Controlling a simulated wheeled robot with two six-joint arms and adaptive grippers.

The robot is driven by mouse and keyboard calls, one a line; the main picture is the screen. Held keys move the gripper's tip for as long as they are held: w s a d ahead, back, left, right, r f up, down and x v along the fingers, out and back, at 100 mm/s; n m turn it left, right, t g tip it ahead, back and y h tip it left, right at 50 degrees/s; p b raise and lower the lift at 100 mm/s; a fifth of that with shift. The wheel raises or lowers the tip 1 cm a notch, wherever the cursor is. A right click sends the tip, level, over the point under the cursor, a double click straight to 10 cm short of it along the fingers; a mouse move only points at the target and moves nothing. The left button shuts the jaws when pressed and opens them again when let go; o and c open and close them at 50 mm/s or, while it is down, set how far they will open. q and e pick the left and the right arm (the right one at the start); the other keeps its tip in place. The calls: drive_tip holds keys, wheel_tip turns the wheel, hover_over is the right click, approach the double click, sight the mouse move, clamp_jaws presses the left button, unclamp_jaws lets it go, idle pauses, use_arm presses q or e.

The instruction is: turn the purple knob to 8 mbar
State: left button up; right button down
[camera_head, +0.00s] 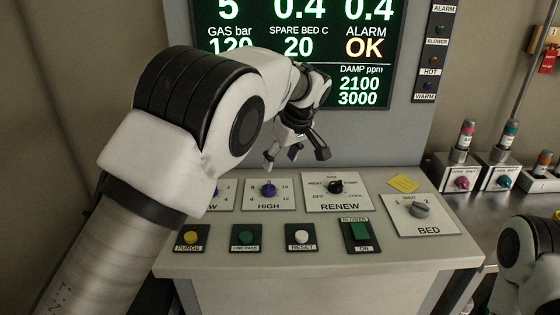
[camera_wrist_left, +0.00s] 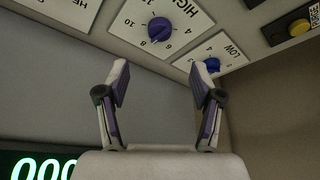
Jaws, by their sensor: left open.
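The purple knob (camera_head: 267,188) sits on the white HIGH dial plate of the console. It also shows at the top of the left wrist view (camera_wrist_left: 160,29), where its pale pointer mark seems to lie between 8 and 6; the exact reading is hard to tell. My left gripper (camera_head: 296,155) is open and empty above the console, behind the HIGH and RENEW plates in the head view. In the left wrist view its fingertips (camera_wrist_left: 160,78) are spread apart, and the knob lies beyond them, untouched. My right gripper is out of view.
The blue LOW knob (camera_wrist_left: 213,65) is close beside HIGH. The black RENEW knob (camera_head: 336,187) and grey BED knob (camera_head: 420,210) stand to the right. A front row holds PURGE (camera_head: 190,237), RESET (camera_head: 302,237) and other buttons. A display (camera_head: 375,70) rises behind.

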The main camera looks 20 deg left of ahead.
use_arm(q)
drive_tip(key=w+d+f+m+t, duration=0.1)
drive_tip(key=w+m, duration=0.1)
drive_tip(key=m, duration=0.2)
drive_tip(key=m+t+h+p, duration=0.1)
drive_tip(key=m+h+p, duration=0.35)
drive_tip(key=p, duration=0.75)
approach(268, 187)
drive_tip(key=m+y, duration=0.1)
drive_tip(key=shift+w+d+f+b, duration=0.15)
drive_tip(key=shift+d+f, duration=0.1)
drive_tip(key=shift+f, duration=0.2)
drive_tip(key=shift+w+d+f+b, duration=0.15)
drive_tip(key=shift+d+f, duration=0.1)
drive_tip(key=shift+f, duration=0.2)
drive_tip(key=p+x, duration=0.1)
drive_tip(key=x, duration=0.6)
drive_tip(key=shift+w+a+f+p, duration=0.15)
drive_tip(key=shift+w+p, duration=0.1)
drive_tip(key=shift+p, duration=0.15)
drive_tip(key=c, duration=1.1)
drive_tip(key=shift+f+y+b, duration=0.25)
drive_tip(key=shift+b, duration=0.75)
drive_tip(key=shift+c, duration=0.2)
drive_tip(key=shift+r+n, duration=0.25)
